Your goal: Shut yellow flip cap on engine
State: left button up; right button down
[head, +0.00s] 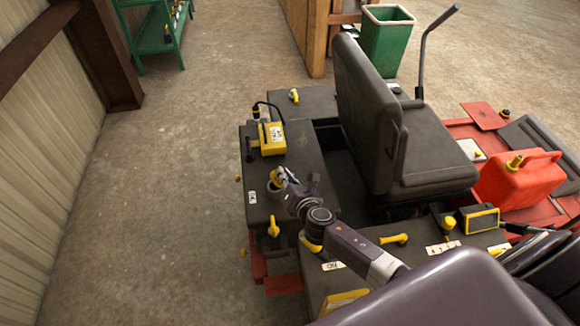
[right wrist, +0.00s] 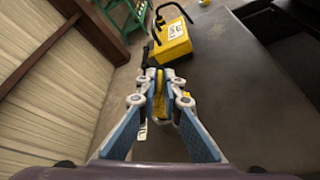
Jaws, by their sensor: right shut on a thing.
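The engine (head: 278,219) is a dark, flat-topped housing on the red machine, seen in the head view left of the seat. My right gripper (head: 279,178) reaches down over its left part. In the right wrist view, my right gripper (right wrist: 159,97) is shut on a narrow yellow piece, which looks like the yellow flip cap (right wrist: 159,92). In the head view, a bit of the yellow cap (head: 273,184) shows at the fingertips. The fingers hide much of it, so I cannot tell its angle. My left gripper is not in view.
A yellow box with a black handle (head: 272,138) stands just beyond the gripper. Yellow handles, such as one (head: 273,227) nearer me, dot the housing. The black seat (head: 362,110) rises to the right, with a red fuel can (head: 517,179) beyond. Concrete floor at left is clear.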

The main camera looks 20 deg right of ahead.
aim_at(273, 180)
jog(key=shift+w+a+f+n+g+h+p, duration=0.15)
jog(key=shift+a+n+g+h+p, duration=0.3)
jog(key=shift+a+n+p, duration=0.5)
jog(key=shift+w+a+f+n+h, duration=0.15)
jog(key=shift+a+f+n+h, duration=0.2)
jog(key=shift+n+h, duration=0.15)
jog(key=shift+w+a+f+n+h+p, duration=0.15)
jog(key=shift+a+f+n+h+p, duration=0.35)
jog(key=shift+n, duration=0.35)
jog(key=shift+a+f+n+g+h, duration=0.3)
jog(key=shift+n+h, duration=0.15)
jog(key=shift+n, duration=0.15)
jog(key=shift+f, duration=0.1)
jog(key=c, duration=2.1)
grip_release()
jog(key=shift+w, duration=0.1)
